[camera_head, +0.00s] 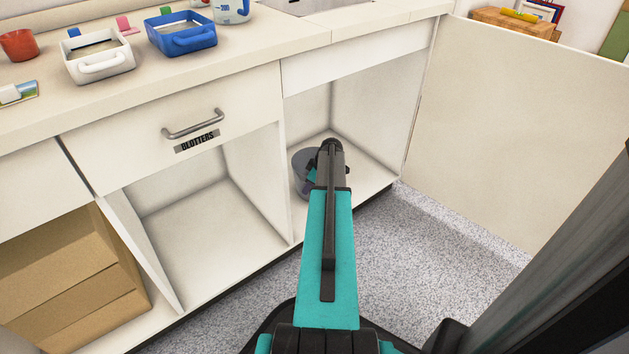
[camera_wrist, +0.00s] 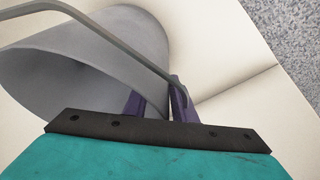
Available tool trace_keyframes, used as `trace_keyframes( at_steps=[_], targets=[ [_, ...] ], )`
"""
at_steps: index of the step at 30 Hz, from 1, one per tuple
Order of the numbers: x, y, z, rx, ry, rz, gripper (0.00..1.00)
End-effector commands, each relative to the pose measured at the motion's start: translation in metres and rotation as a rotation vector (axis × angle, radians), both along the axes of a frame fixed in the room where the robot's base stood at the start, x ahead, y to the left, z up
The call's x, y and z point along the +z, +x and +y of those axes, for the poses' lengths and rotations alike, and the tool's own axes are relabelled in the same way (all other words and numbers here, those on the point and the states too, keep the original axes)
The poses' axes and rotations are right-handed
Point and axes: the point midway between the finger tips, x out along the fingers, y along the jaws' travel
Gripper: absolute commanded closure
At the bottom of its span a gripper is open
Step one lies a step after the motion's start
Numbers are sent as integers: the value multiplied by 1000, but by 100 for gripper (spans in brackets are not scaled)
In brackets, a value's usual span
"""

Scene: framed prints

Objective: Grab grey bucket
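The grey bucket (camera_head: 304,177) stands on the floor of the open right-hand cabinet, partly hidden behind my arm. In the wrist view the bucket (camera_wrist: 75,72) fills the upper left, its wide mouth facing the lower left and its flat grey handle (camera_wrist: 110,40) crossing in front of it. My gripper (camera_wrist: 158,100) is close to the bucket, with two purple fingers set apart. The handle runs down to the right finger and seems to meet or pass behind it. Whether they touch is unclear. In the head view my gripper's fingers are mostly hidden by the arm.
The cabinet door (camera_head: 515,130) stands open at the right. A partition (camera_head: 255,185) separates this bay from an empty bay. Cardboard boxes (camera_head: 70,285) fill the left bay. White and blue trays (camera_head: 182,35) stand on the counter above. The speckled floor (camera_head: 445,240) is clear.

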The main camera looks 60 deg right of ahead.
Motion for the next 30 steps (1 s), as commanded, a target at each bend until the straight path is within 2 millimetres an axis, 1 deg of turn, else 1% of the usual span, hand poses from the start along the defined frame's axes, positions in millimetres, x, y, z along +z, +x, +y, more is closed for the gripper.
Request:
trace_keyframes(
  at_steps=[10, 14, 15, 30],
  targets=[
    [0, 0, 0, 1, 0, 0, 76],
    [0, 0, 0, 1, 0, 0, 98],
    [0, 0, 0, 1, 0, 0, 100],
    [2, 1, 0, 2, -1, 0, 100]
  ],
)
